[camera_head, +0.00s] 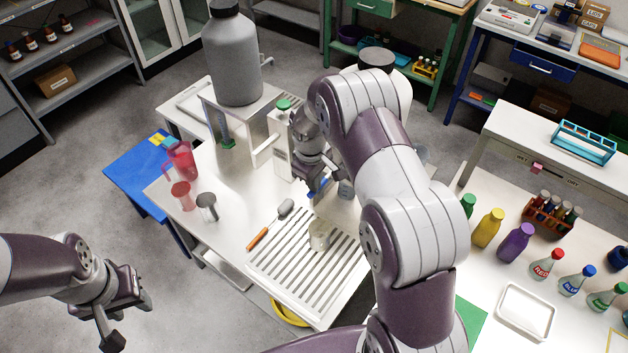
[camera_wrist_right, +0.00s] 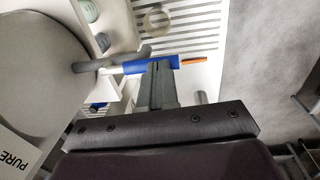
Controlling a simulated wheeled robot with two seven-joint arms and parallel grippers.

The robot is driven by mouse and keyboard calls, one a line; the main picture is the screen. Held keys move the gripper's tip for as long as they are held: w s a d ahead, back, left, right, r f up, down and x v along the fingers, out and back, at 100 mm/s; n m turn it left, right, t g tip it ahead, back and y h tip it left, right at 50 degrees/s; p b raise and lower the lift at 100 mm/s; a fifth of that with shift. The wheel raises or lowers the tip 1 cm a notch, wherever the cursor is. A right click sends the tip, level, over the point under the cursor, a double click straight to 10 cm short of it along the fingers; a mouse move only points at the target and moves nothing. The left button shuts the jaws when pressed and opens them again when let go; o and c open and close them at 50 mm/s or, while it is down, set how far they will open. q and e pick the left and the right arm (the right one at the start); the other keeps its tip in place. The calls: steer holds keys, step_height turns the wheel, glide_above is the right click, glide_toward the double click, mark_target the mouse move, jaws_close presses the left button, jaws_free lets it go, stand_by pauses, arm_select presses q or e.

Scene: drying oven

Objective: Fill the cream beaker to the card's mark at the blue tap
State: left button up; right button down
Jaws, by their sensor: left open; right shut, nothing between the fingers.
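The cream beaker (camera_head: 320,236) stands on the slotted drain board; it also shows at the top of the right wrist view (camera_wrist_right: 157,18). The blue tap lever (camera_wrist_right: 150,65) crosses the right wrist view, and a bit of blue (camera_head: 318,187) shows beneath my right gripper in the head view. My right gripper (camera_head: 316,182) is shut and empty, its fingertips right at the blue lever; I cannot tell if they touch. My left gripper (camera_head: 125,313) is open and empty, off the table's left side. I cannot make out the card's mark or the liquid level.
A grey bottle (camera_head: 232,62) stands on a raised stand. Red beakers (camera_head: 182,195) and a grey beaker (camera_head: 207,206) stand at left. My right arm hides the table's right part.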

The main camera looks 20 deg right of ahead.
step_height(320, 180, up, 5)
steer(key=p, duration=0.4)
steer(key=shift+w+a+r, duration=0.1)
steer(key=shift+r, duration=0.05)
steer(key=b, duration=0.2)
steer(key=shift+d+r+b, duration=0.2)
steer(key=shift+r+b, duration=0.1)
arm_select(q)
steer(key=shift+s+d+r+b, duration=0.15)
steer(key=shift+d+r+b, duration=0.05)
steer(key=shift+d+b, duration=0.25)
arm_select(e)
step_height(320, 180, up, 8)
arm_select(q)
steer(key=shift+a, duration=0.15)
arm_select(e)
steer(key=shift+a, duration=0.15)
